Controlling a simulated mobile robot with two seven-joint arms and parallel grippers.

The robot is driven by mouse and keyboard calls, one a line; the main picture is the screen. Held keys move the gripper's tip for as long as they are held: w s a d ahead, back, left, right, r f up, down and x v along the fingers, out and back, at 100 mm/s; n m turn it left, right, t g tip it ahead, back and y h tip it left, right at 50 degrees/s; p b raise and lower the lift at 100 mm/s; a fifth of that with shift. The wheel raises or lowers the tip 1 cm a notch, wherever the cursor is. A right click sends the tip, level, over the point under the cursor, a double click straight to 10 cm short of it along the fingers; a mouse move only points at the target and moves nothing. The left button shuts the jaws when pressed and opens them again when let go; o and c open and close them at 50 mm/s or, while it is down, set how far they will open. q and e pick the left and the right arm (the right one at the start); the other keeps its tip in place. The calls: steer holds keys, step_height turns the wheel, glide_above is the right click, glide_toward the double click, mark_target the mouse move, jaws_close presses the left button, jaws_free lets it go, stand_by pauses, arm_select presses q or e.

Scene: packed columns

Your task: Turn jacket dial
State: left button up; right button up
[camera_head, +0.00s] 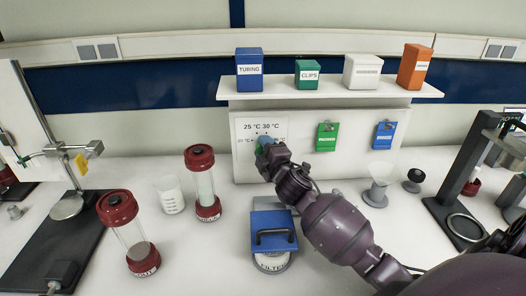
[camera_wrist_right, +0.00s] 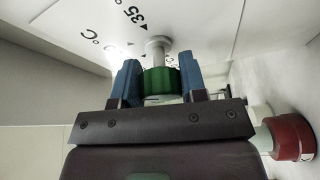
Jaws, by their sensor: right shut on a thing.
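The jacket dial panel (camera_head: 246,163) is a white upright board with temperature marks such as 25 °C and 30 °C printed around the dial. In the right wrist view the dial (camera_wrist_right: 160,81) is a green knob on a pale shaft, with a 35 mark beside it. My right gripper (camera_wrist_right: 160,82) is shut on the dial, its two blue fingers on either side of the green knob. In the head view my right gripper (camera_head: 266,147) reaches the panel and hides most of the dial. My left gripper does not show.
A shelf (camera_head: 330,92) above holds boxes. Green (camera_head: 326,136) and blue (camera_head: 384,135) tags hang on the panel. Red-capped columns (camera_head: 203,184) (camera_head: 128,236), a beaker (camera_head: 170,195) and a blue-lidded filter container (camera_head: 273,232) stand in front. A funnel (camera_head: 377,190) stands right of my arm.

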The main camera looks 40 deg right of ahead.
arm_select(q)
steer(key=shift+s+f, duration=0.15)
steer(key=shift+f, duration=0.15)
arm_select(e)
steer(key=shift+f+m, duration=0.15)
steer(key=shift+m, duration=0.15)
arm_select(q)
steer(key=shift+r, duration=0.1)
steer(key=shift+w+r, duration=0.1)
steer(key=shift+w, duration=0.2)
arm_select(e)
steer(key=o, duration=0.9)
steer(key=shift+o, duration=0.2)
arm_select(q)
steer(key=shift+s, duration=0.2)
arm_select(e)
steer(key=s+a, duration=0.2)
steer(key=s, duration=0.8)
steer(key=shift+s+f, duration=0.3)
steer(key=shift+f, duration=0.1)
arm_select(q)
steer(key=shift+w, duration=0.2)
arm_select(e)
steer(key=shift+r, duration=0.1)
